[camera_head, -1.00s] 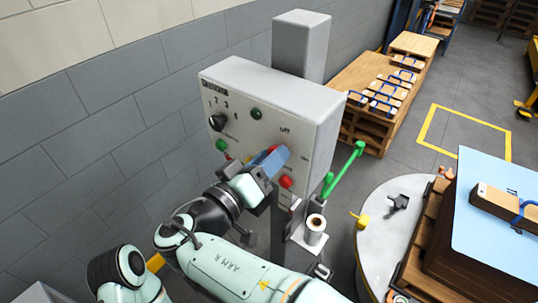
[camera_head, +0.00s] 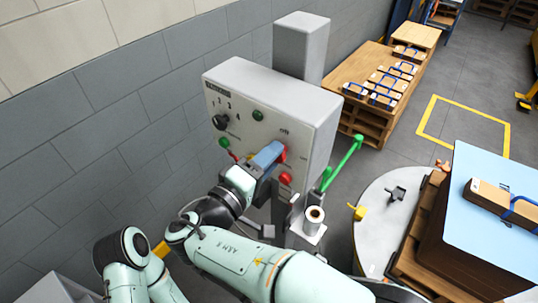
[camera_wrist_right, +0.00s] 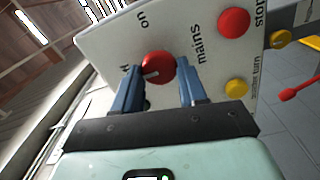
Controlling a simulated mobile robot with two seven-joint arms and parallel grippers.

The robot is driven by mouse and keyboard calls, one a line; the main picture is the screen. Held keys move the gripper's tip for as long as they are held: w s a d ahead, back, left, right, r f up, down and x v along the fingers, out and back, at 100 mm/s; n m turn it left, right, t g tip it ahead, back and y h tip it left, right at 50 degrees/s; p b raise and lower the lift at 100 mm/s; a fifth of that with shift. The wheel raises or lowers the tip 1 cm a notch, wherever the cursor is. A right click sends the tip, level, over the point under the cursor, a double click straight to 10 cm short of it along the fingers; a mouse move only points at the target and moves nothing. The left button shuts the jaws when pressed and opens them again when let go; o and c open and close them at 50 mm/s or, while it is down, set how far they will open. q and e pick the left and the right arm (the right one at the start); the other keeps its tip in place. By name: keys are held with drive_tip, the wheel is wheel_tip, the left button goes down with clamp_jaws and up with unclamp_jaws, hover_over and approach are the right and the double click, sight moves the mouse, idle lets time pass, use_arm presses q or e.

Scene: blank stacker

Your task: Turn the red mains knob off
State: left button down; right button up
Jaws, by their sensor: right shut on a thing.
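The red mains knob (camera_head: 282,151) is on the front of the grey control box (camera_head: 308,108), partly hidden behind my right gripper (camera_head: 270,157). In the right wrist view, the knob (camera_wrist_right: 157,66) sits between the two blue fingers of my right gripper (camera_wrist_right: 160,72), which is shut on it. The knob has a short white mark on its lower left in that view. The label "on" is above the knob there, "mains" is to its right, and a label at its left is partly hidden by a finger. My left gripper is not in view.
A red stop button (camera_head: 285,179) is just below the knob; it also shows in the right wrist view (camera_wrist_right: 234,22). A black selector (camera_head: 220,122) and green lamps are on the box. A green lever (camera_head: 345,160) sticks out at right. A tape roll (camera_head: 314,216) stands below.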

idle(0.5)
drive_tip(key=o, duration=1.1)
drive_tip(key=shift+c, duration=0.2)
drive_tip(key=shift+s, duration=0.1)
drive_tip(key=b+v, duration=0.1)
drive_tip(key=v, duration=1.2)
drive_tip(key=shift+a+f, duration=0.1)
